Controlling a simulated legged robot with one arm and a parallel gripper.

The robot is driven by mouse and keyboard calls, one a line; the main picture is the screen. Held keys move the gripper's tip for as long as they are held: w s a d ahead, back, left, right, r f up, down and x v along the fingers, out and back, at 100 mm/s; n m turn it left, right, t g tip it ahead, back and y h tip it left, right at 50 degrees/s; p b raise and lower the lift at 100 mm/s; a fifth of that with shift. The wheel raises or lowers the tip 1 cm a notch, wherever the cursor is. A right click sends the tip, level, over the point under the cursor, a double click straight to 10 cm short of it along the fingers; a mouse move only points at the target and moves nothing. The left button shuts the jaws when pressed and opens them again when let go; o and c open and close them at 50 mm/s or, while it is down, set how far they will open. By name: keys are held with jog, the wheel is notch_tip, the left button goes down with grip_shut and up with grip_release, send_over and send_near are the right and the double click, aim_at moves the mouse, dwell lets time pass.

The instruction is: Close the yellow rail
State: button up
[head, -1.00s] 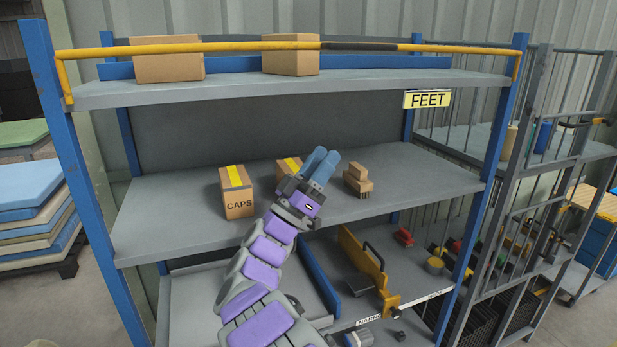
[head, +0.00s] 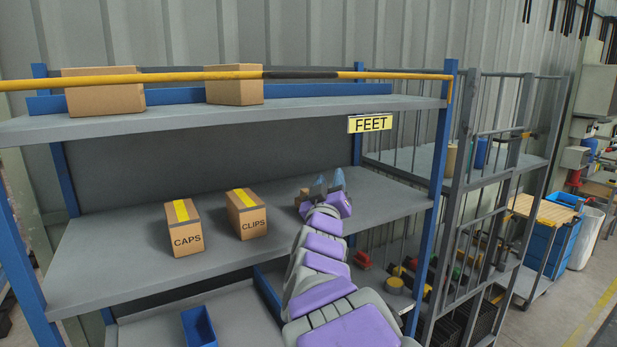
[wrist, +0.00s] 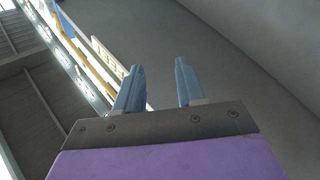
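The yellow rail (head: 130,80), with a black section in its middle, runs across the front of the top shelf in the head view. Its right end bends down at the right blue post. My gripper (head: 328,182) is over the right part of the middle shelf, below the rail and apart from it. In the wrist view my gripper (wrist: 159,68) has its two blue fingers spread with nothing between them. A yellow bar (wrist: 88,62) shows at upper left there beside a pale plate; I cannot tell which bar it is.
Boxes marked CAPS (head: 185,228) and CLIPS (head: 246,214) stand left of my arm on the middle shelf. A brown object (head: 301,198) is partly hidden behind my gripper. A FEET sign (head: 370,123) hangs under the top shelf. A grey barred rack (head: 470,190) stands at right.

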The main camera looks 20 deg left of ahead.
jog(key=d+f+g, duration=0.4)
jog(key=d+f, duration=0.2)
jog(key=shift+s+d+f, duration=0.15)
jog(key=shift+s, duration=0.1)
